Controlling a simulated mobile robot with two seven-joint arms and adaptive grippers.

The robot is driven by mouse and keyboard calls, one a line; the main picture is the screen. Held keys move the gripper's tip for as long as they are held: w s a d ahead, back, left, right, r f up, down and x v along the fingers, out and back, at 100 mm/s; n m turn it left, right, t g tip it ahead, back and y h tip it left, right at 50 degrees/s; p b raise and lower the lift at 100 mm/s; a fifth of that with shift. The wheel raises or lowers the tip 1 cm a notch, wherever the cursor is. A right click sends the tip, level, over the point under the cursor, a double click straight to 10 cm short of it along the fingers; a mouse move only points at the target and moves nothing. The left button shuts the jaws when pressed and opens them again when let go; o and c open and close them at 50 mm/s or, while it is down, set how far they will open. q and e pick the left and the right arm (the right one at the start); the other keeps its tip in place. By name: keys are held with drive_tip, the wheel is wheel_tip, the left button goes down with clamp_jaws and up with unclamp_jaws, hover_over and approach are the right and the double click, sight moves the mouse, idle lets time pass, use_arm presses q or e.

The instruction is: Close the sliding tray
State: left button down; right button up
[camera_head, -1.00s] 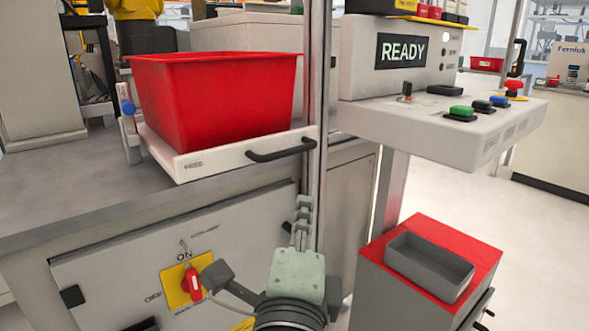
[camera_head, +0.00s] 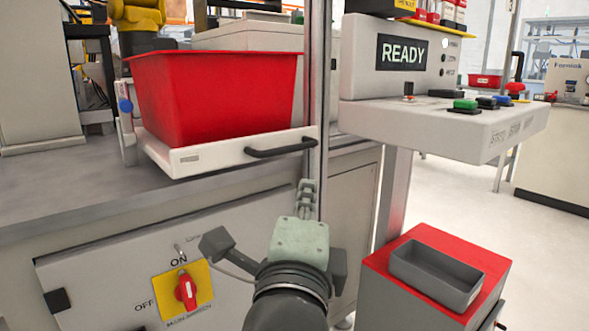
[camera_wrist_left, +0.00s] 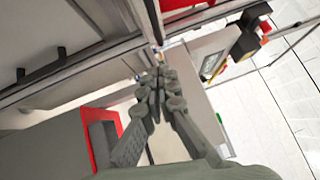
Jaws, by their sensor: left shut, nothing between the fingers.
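The sliding tray (camera_head: 215,158) is a white platform with a black handle (camera_head: 280,147) on its front edge. It sticks out over the front of the grey workbench and carries a red bin (camera_head: 218,98). My left gripper (camera_head: 307,186) is below and a little right of the handle, apart from it, in front of the metal post. Its fingers are shut and empty; the wrist view shows the fingertips (camera_wrist_left: 160,72) together. My right gripper is not in view.
A vertical metal post (camera_head: 318,95) stands right beside the tray. A control console (camera_head: 440,125) reading READY is to the right. A red-topped cabinet with a grey bin (camera_head: 435,275) stands at lower right. A panel with a red switch (camera_head: 186,290) is below the bench.

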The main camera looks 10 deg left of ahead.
use_arm(q)
approach(297, 150)
drive_tip(key=w+d, duration=0.2)
drive_tip(key=w, duration=0.2)
drive_tip(key=shift+w+a+r, duration=0.15)
drive_tip(key=shift+w+a, duration=0.1)
drive_tip(key=shift+a, duration=0.2)
drive_tip(key=shift+w+a+r, duration=0.15)
drive_tip(key=shift+w+a, duration=0.05)
drive_tip(key=shift+a, duration=0.2)
drive_tip(key=shift+w+a+r, duration=0.1)
drive_tip(key=shift+w+a, duration=0.3)
drive_tip(key=shift+a, duration=0.05)
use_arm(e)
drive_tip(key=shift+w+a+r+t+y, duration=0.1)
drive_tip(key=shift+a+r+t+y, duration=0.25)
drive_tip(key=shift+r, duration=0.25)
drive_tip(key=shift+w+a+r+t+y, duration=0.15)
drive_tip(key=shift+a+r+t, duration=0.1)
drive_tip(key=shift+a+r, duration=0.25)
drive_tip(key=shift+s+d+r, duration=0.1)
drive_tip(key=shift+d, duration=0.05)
